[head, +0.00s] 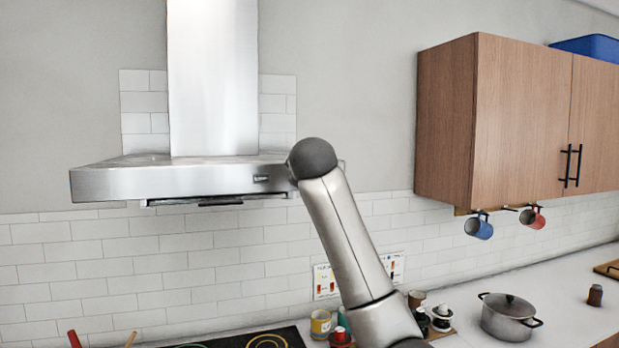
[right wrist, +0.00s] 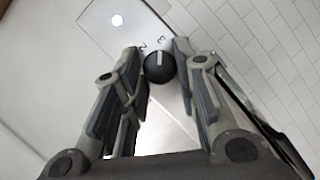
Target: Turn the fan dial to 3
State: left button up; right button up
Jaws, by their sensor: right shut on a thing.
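The fan dial (right wrist: 158,69) is a round black knob with a white line, on the metal front of the range hood (right wrist: 105,22). Printed digits 2 and 3 show above it, and the white line points roughly at the 3. My right gripper (right wrist: 158,66) has a finger on each side of the dial and is shut on it. In the head view the range hood (head: 150,182) hangs on the wall; my right arm reaches its right front corner and hides the gripper and the dial. My left gripper is out of view.
A wooden wall cabinet (head: 500,120) is right of my arm, with a blue mug (head: 479,228) and a red mug (head: 533,218) hanging beneath. Below are a black cooktop (head: 275,338), a lidded pot (head: 510,318) and small jars.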

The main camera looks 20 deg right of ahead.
jog(key=shift+f, duration=0.15)
jog(key=o, duration=1)
jog(key=shift+d, duration=0.1)
jog(key=shift+o, duration=0.2)
jog(key=shift+s, duration=0.1)
jog(key=v, duration=1.2)
